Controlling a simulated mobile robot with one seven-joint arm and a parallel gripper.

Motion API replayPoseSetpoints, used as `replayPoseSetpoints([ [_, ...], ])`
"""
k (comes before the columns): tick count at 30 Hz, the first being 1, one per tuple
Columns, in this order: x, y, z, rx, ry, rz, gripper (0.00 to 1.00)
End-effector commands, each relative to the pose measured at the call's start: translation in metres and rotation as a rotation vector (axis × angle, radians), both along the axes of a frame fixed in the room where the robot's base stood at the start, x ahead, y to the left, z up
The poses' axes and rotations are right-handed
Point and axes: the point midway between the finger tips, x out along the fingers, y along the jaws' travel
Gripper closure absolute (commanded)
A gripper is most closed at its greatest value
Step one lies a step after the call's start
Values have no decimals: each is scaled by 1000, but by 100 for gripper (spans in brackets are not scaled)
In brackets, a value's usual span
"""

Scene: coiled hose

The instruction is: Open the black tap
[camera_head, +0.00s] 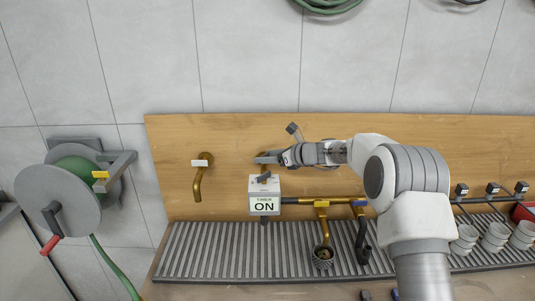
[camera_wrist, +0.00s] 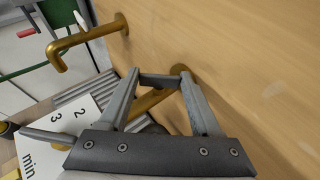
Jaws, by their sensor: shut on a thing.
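My gripper (camera_head: 272,157) is at the wooden board, just above the timer box, reaching in from the right. In the wrist view the gripper (camera_wrist: 160,74) has its fingers on both ends of a short dark bar, the black tap's handle (camera_wrist: 160,81), and is shut on it. A brass pipe (camera_wrist: 150,103) runs below the handle from a round brass mount on the board. The handle lies crosswise between the fingers. In the head view my gripper mostly hides this tap.
The timer box (camera_head: 264,204), reading ON, stands just below my gripper. A brass tap with a white handle (camera_head: 200,162) is to the left. A yellow-handled tap (camera_head: 322,222) and a dark blue-handled tap (camera_head: 361,238) are to the lower right. A hose reel (camera_head: 60,203) stands far left.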

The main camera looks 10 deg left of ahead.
Motion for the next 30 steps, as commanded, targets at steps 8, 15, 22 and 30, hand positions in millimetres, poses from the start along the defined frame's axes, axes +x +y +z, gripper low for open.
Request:
replayPoseSetpoints([
  [8, 4, -1, 7, 3, -2, 153, 91],
  [15, 6, 0, 6, 8, -5, 261, 91],
  [22, 5, -1, 5, 6, -5, 323, 91],
  [30, 5, -2, 3, 3, -3, 335, 91],
])
